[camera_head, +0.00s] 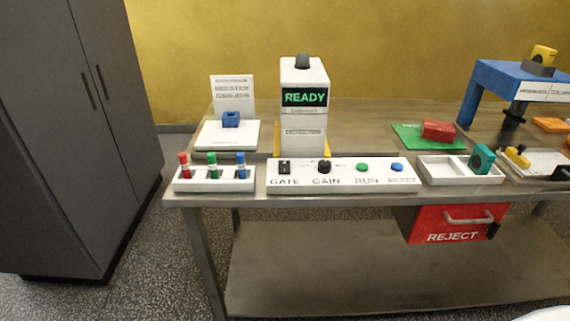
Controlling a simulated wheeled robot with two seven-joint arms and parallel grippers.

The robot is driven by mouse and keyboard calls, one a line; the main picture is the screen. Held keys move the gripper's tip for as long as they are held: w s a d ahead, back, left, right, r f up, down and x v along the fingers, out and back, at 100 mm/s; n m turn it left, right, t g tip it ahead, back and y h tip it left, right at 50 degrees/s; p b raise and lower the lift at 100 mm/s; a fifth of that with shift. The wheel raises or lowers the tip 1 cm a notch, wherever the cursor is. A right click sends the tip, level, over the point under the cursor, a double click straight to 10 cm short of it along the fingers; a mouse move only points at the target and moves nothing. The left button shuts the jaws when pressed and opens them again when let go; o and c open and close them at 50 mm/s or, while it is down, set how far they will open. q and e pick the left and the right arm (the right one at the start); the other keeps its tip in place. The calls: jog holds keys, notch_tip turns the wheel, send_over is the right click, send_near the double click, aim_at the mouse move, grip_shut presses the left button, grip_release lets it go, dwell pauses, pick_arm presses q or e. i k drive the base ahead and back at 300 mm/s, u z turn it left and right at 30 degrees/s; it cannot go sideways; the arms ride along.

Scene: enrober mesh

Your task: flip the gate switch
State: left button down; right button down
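The gate switch (285,167) is a small black switch at the left end of a white control panel (345,187) along the table's front edge. The label GATE is printed below it. Its lever position is too small to tell. To its right on the panel are a black GAIN knob (324,166), a green RUN button (362,167) and a blue button (397,167). Behind the panel a white machine (304,127) has a screen (305,97) that reads READY in green. Neither gripper is in view.
A white rack (214,186) with red, green and blue vials stands left of the panel. A white tray (445,180) with a teal block (481,158) is to the right. A red REJECT bin (452,223) hangs below the table edge. A dark cabinet (75,130) stands at left.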

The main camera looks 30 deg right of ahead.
aim_at(284, 165)
jog(key=u, duration=1.4)
jog(key=i, duration=0.85)
jog(key=z, duration=1.95)
